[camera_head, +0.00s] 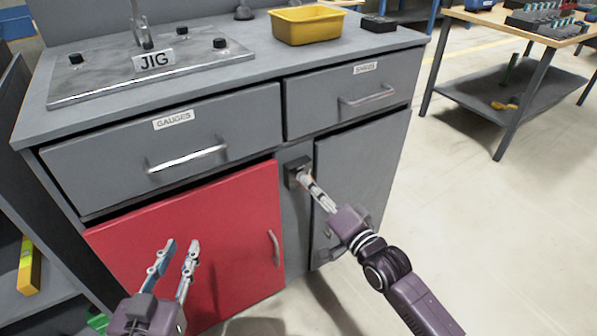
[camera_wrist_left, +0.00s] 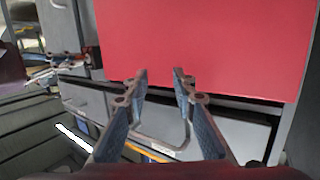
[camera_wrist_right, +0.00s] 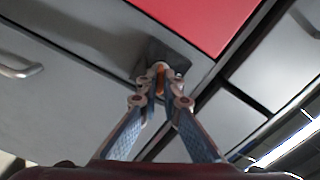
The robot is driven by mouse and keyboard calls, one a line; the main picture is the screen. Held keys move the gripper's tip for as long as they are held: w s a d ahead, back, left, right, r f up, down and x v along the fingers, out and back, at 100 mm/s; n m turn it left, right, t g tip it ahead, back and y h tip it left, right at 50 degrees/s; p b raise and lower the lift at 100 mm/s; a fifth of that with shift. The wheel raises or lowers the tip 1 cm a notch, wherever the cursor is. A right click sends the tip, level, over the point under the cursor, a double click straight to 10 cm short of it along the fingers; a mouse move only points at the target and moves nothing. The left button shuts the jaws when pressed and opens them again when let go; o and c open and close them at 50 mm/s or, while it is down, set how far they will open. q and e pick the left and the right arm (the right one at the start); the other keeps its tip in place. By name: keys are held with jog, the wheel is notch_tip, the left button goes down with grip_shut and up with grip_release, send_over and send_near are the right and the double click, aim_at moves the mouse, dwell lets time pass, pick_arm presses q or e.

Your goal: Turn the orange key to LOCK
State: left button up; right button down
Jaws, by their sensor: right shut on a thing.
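The orange key (camera_wrist_right: 160,72) shows as a small orange piece between the fingertips in the right wrist view. It sits at a dark lock block (camera_head: 297,170) on the grey post between the red door and the grey door. My right gripper (camera_head: 308,181) is shut on the key; its fingers hide most of it in the head view. The lock markings and the key's angle cannot be read. My left gripper (camera_head: 180,246) is open and empty in front of the red door (camera_head: 210,235); its spread fingers also show in the left wrist view (camera_wrist_left: 160,75).
The GAUGES drawer (camera_head: 165,145) and SHIMS drawer (camera_head: 355,92) are above the doors, with bar handles sticking out. A jig plate (camera_head: 150,70) and a yellow bin (camera_head: 307,24) stand on the cabinet top. The floor to the right is clear up to a workbench (camera_head: 520,25).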

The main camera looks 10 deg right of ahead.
pick_arm(q)
jog(key=shift+s+a+f+g+y, duration=0.15)
jog(key=shift+s+f+g, duration=0.15)
jog(key=shift+f, duration=0.35)
jog(key=shift+s+a+f+g+y, duration=0.15)
jog(key=shift+f+g, duration=0.15)
jog(key=shift+f, duration=0.3)
pick_arm(e)
jog(key=shift+n, duration=0.5)
pick_arm(q)
jog(key=s+a+f+g+y+p, duration=0.1)
jog(key=s+a+f+g+p, duration=0.1)
jog(key=s+f+g, duration=0.4)
jog(key=shift+s+a+f+y+p, duration=0.4)
jog(key=shift+s+f, duration=0.45)
jog(key=shift+f, duration=0.85)
pick_arm(e)
jog(key=shift+n, duration=2.5)
pick_arm(q)
jog(key=shift+a, duration=0.1)
